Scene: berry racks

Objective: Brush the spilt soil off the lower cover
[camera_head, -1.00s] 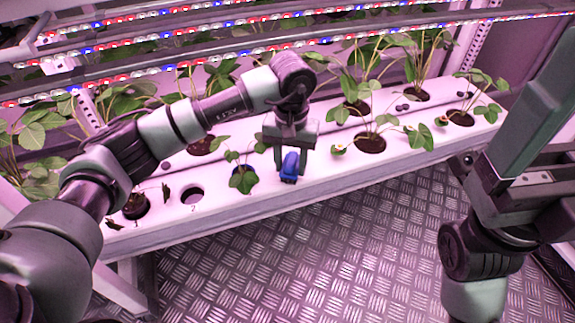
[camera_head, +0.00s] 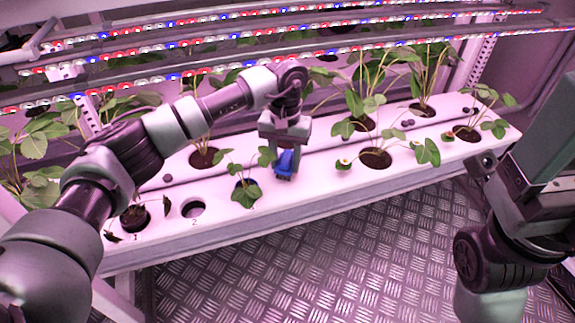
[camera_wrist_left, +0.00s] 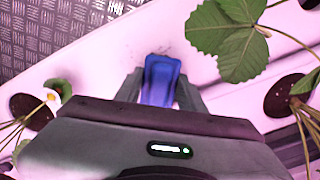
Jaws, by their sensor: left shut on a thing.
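The lower cover (camera_head: 330,205) is a long white panel with round planting holes, running along the rack. My left gripper (camera_head: 287,150) is above its front part, shut on a blue brush (camera_head: 286,163). In the left wrist view the blue brush (camera_wrist_left: 160,80) sits between the fingers, pointing to the cover's front edge. Small dark specks of soil (camera_wrist_left: 137,50) show on the white cover (camera_wrist_left: 220,95) near the brush tip. Whether the bristles touch the cover is unclear. My right arm is at the right edge; its fingers are not shown.
A small plant (camera_head: 247,190) stands just left of the brush, and its leaves (camera_wrist_left: 235,45) are close in the left wrist view. An empty hole (camera_head: 193,208) is further left. Strawberry plants (camera_head: 375,157) stand right. LED strips (camera_head: 250,45) run above. The metal floor (camera_head: 340,270) is clear.

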